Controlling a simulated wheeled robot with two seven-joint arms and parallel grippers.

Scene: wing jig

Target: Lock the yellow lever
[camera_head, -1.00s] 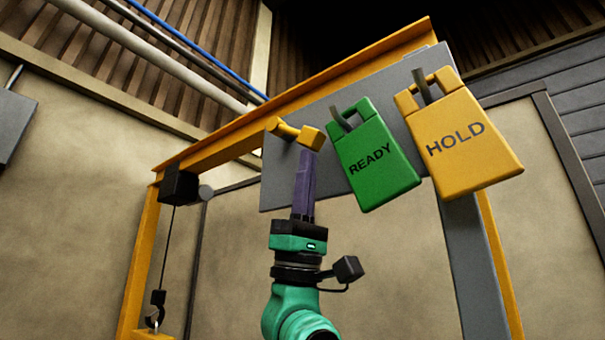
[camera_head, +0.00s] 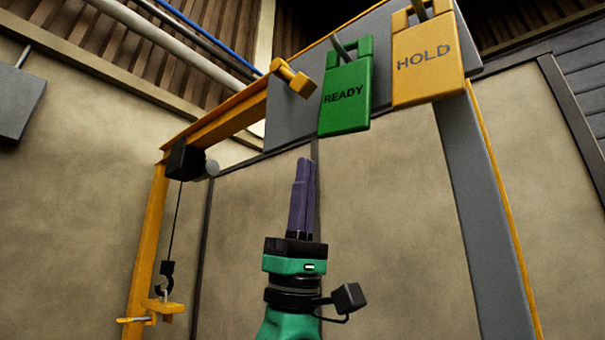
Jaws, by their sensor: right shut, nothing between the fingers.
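The yellow lever (camera_head: 293,77) is mounted on the grey panel (camera_head: 284,118), left of the green tag. It slants down to the right and ends in a block-shaped knob. My right gripper (camera_head: 304,160) has purple fingers that point up and are closed together. It is below the lever and the panel, apart from both, with nothing held. My left gripper is not in view.
A green READY tag (camera_head: 346,112) and a yellow HOLD tag (camera_head: 427,75) hang from hooks on the panel. A yellow beam frame (camera_head: 225,118) carries a black hoist (camera_head: 184,160) with a hook (camera_head: 166,268) at the left. The wall area around my gripper is open.

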